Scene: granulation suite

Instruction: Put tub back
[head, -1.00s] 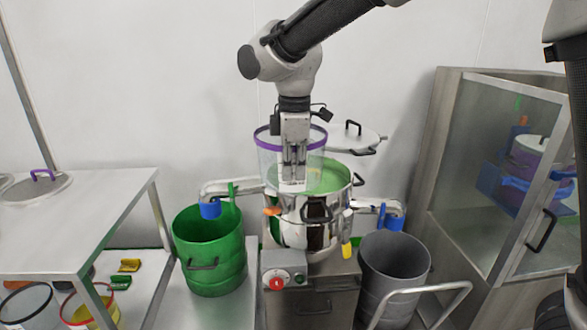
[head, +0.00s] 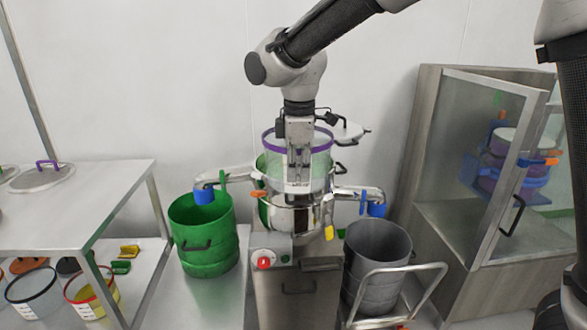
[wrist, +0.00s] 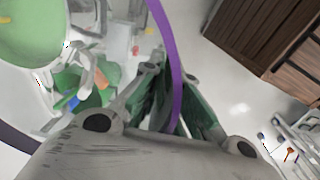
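A clear tub with a purple rim (head: 268,146) is held up in front of the steel granulator in the head view. Its purple rim (wrist: 171,60) passes between the fingers of my gripper in the wrist view. My gripper (head: 298,178) points down and is shut on the tub's near wall; it also shows in the wrist view (wrist: 165,112). Through the clear wall, green shows behind. The tub's lower edge overlaps the steel bowl (head: 290,220) in the picture, and I cannot tell whether they touch.
A green bin (head: 203,245) stands left of the machine and a grey bin (head: 376,255) on a trolley (head: 408,285) stands right. A steel table (head: 100,200) with a purple-handled lid (head: 45,177) is at left, tubs below. A glass-doored cabinet (head: 430,150) at right holds stacked tubs.

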